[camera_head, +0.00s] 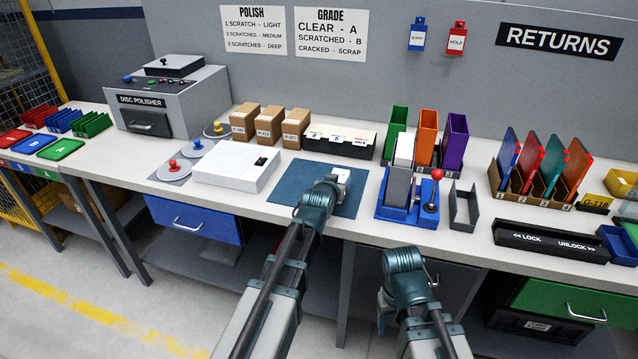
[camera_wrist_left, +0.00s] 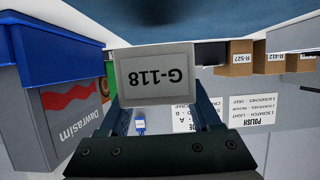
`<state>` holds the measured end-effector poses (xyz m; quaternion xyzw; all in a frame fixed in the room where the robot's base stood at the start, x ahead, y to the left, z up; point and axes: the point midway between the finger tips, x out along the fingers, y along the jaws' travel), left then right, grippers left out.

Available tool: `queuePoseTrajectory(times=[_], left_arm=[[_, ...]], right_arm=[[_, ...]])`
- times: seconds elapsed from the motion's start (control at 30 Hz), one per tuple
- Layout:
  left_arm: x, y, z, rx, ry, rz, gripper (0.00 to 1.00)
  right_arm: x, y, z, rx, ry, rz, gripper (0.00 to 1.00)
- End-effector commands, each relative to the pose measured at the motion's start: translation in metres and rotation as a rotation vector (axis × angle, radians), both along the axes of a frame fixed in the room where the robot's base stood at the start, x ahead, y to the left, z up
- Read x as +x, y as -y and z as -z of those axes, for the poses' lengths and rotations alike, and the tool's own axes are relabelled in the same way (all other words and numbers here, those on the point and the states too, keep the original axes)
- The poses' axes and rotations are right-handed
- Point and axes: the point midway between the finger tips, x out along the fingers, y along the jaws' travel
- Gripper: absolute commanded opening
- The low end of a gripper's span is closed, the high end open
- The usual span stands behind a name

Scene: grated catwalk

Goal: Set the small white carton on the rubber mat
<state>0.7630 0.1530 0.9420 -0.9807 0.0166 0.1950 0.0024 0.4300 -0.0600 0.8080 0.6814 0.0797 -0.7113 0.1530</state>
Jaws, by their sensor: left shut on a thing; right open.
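The small white carton (camera_head: 343,177), labelled G-118, is held in my left gripper (camera_head: 334,186). In the left wrist view the carton (camera_wrist_left: 156,77) sits between the two fingers with its label upside down. The blue rubber mat (camera_head: 296,188) lies on the bench, and the carton is over its right part. In the wrist view the mat (camera_wrist_left: 215,18) fills the top edge, close to the carton; I cannot tell whether they touch. My right gripper (camera_head: 386,308) is open, low in front of the bench edge, its fingers mostly hidden by its own wrist.
A white box (camera_head: 225,170) stands left of the mat. A blue stand with a red-knobbed lever (camera_head: 405,210) is close on the right, with a grey tray (camera_head: 464,212) beyond it. Brown cartons (camera_head: 270,122) and a card holder (camera_head: 340,146) stand behind.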

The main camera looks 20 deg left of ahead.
Motion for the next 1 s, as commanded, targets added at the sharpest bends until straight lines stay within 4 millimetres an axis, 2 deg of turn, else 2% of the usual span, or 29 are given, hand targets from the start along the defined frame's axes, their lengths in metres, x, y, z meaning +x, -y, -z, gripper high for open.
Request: queuePoseTrajectory(times=[0.03,0.2,0.4,0.67,1.0], left_arm=[[0.011,-0.013,0.002,-0.001,0.000,-0.005,0.04],[0.032,-0.046,0.006,-0.001,0.000,-0.004,0.04],[0.044,-0.066,0.008,-0.001,0.000,-0.001,0.04],[0.044,-0.069,0.010,0.001,0.000,0.001,0.04],[0.044,-0.068,0.045,0.001,0.000,0.000,0.04]], right_arm=[[0.000,0.000,0.003,0.000,0.000,0.000,0.66],[0.000,0.000,0.006,0.000,0.000,0.000,0.66],[0.000,0.000,0.008,0.000,0.000,0.000,0.66],[0.000,0.000,0.009,0.000,0.000,0.000,0.66],[0.000,0.000,0.045,0.000,0.000,-0.001,0.66]])
